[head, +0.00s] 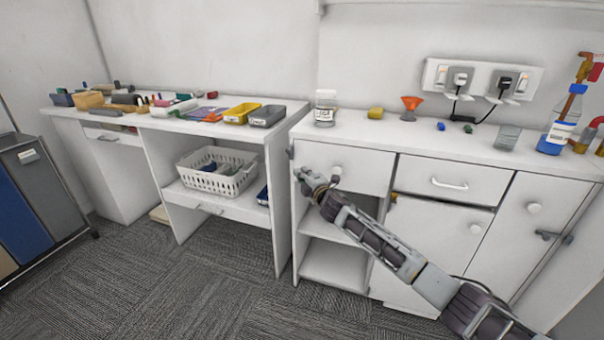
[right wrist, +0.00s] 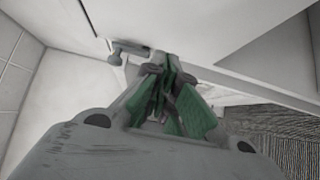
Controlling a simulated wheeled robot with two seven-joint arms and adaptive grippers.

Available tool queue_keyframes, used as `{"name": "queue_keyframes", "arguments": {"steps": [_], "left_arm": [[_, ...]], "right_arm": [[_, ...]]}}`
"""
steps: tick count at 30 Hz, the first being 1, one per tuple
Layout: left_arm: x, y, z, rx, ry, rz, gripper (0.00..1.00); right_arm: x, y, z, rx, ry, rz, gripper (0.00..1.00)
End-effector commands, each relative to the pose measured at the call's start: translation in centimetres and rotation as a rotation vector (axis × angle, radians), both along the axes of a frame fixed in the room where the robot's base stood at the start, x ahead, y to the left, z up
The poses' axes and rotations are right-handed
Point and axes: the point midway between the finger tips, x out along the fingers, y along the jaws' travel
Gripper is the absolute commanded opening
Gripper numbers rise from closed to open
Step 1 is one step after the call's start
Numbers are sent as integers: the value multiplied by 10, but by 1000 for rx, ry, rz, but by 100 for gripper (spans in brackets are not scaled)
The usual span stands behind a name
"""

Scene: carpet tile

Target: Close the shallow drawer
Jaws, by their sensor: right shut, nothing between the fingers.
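A shallow white drawer front (head: 452,180) with a bar handle is in the upper right cabinet in the head view. It looks nearly flush, with a dark gap along its left side; I cannot tell whether it is fully shut. Contact cannot be told. My left gripper is not in view.
An open shelf (head: 333,262) lies below the panel. The counter (head: 390,128) carries a jar, an orange funnel and bottles. A cluttered desk (head: 160,122) with a white basket (head: 215,178) below stands at left. The carpet in front is clear.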

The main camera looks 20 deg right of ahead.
Motion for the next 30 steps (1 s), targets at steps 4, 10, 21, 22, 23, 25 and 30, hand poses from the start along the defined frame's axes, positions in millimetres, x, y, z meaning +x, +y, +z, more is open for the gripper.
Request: {"name": "queue_keyframes", "arguments": {"steps": [4, 10, 21, 22, 23, 25, 30], "left_arm": [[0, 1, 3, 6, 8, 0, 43], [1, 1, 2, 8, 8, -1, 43], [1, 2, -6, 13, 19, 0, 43], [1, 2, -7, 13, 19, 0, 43], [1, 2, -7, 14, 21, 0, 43], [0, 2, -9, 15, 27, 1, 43], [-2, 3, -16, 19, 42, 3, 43]], "right_arm": [[-1, 1, 0, 1, 0, 2, 0], [-8, -1, -1, 1, 1, 2, 0], [-26, -4, 0, -1, 1, 2, 0], [-29, -5, -1, 0, 1, 2, 0], [-31, -5, -1, 0, 2, 2, 0], [-37, -6, 0, 0, 1, 2, 0], [-51, -8, 0, 0, 2, 3, 0]]}}
